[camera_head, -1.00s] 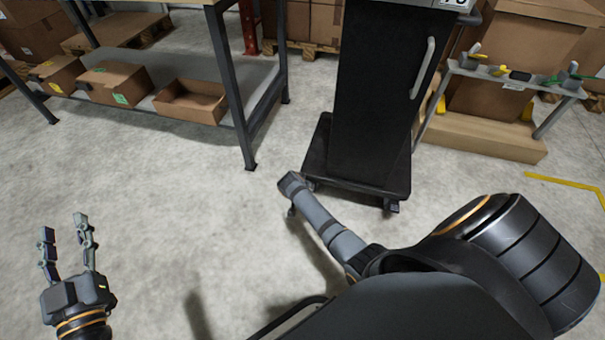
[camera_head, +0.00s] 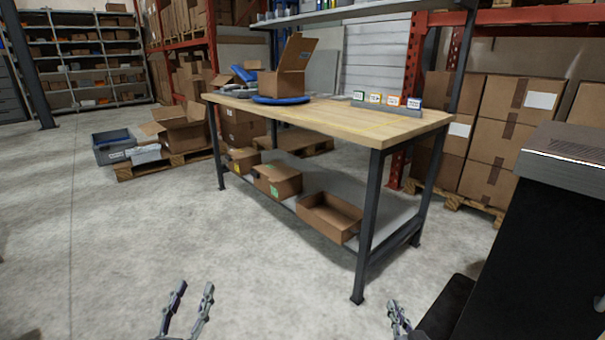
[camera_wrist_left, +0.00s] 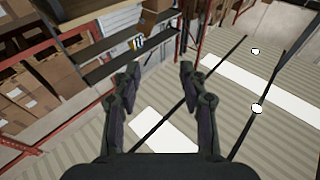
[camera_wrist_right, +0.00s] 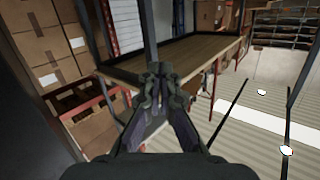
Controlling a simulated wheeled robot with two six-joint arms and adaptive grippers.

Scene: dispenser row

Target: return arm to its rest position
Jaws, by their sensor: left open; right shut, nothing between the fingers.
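My left gripper (camera_head: 188,308) shows at the bottom of the head view, its two fingers apart with nothing between them. The left wrist view also shows its open fingers (camera_wrist_left: 160,85), with shelves and ceiling behind. My right gripper (camera_head: 397,318) shows at the bottom of the head view, right of the left one, with its fingertips together. In the right wrist view its fingers (camera_wrist_right: 160,75) are shut with nothing held. Both grippers are in free space, apart from the workbench. Most of both arms is outside the head view.
A wooden-topped workbench (camera_head: 290,118) stands ahead, with an open carton (camera_head: 290,75) on a blue disc and small coloured cards. An open box (camera_head: 330,215) sits on its lower shelf. A black cabinet (camera_head: 560,230) stands close at the right.

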